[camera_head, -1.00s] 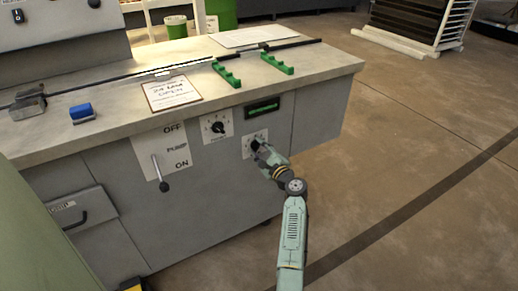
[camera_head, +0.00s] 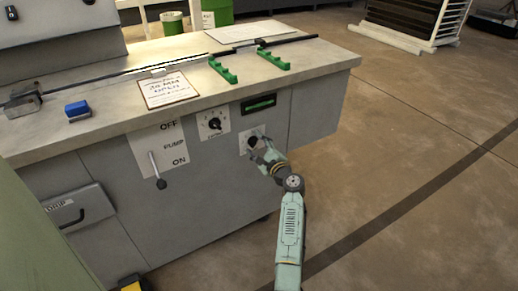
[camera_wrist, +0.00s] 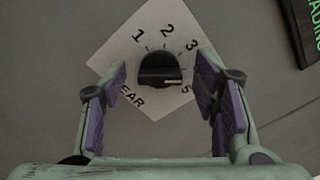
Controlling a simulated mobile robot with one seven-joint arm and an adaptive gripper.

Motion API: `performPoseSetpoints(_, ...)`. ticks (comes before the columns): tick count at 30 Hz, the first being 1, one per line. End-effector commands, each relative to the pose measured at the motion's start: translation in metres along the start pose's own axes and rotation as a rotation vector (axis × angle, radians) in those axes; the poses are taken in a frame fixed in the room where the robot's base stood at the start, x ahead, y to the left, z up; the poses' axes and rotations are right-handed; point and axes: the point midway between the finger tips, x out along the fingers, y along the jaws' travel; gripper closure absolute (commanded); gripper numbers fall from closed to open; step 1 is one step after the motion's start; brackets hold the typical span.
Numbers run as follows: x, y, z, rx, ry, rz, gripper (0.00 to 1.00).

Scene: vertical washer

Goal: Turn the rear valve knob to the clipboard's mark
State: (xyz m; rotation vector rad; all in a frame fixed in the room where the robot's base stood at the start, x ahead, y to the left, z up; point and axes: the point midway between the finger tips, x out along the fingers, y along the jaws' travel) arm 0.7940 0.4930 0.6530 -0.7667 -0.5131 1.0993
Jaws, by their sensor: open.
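The rear valve knob (camera_head: 252,141) is black and sits on a white dial plate on the grey cabinet front. In the wrist view the knob (camera_wrist: 158,68) is centred on its plate, with the numbers 1, 2, 3 and 5 visible and "EAR" readable at lower left. A pale line on the knob runs roughly sideways; which number it points to is unclear. My gripper (camera_wrist: 160,90) is open, one purple-padded finger on each side of the knob, both apart from it. The clipboard (camera_head: 168,90) lies on the worktop; its "MM OPEN" text is small, its number doubtful.
A second black knob (camera_head: 214,124) on its own plate is to the left. A green display (camera_head: 259,103) is above the rear knob. A blue block (camera_head: 78,110) lies on the worktop.

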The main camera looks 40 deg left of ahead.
Motion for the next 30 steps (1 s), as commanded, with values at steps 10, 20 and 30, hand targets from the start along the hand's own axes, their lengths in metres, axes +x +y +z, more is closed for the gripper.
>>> performPoseSetpoints(10, -0.058, 0.000, -0.002, -0.001, 0.004, -0.002, 0.45)
performPoseSetpoints(20, -0.112, 0.000, -0.001, 0.000, 0.002, -0.001, 0.45)
performPoseSetpoints(30, -0.119, 0.000, 0.000, 0.001, 0.000, 0.000, 0.45)
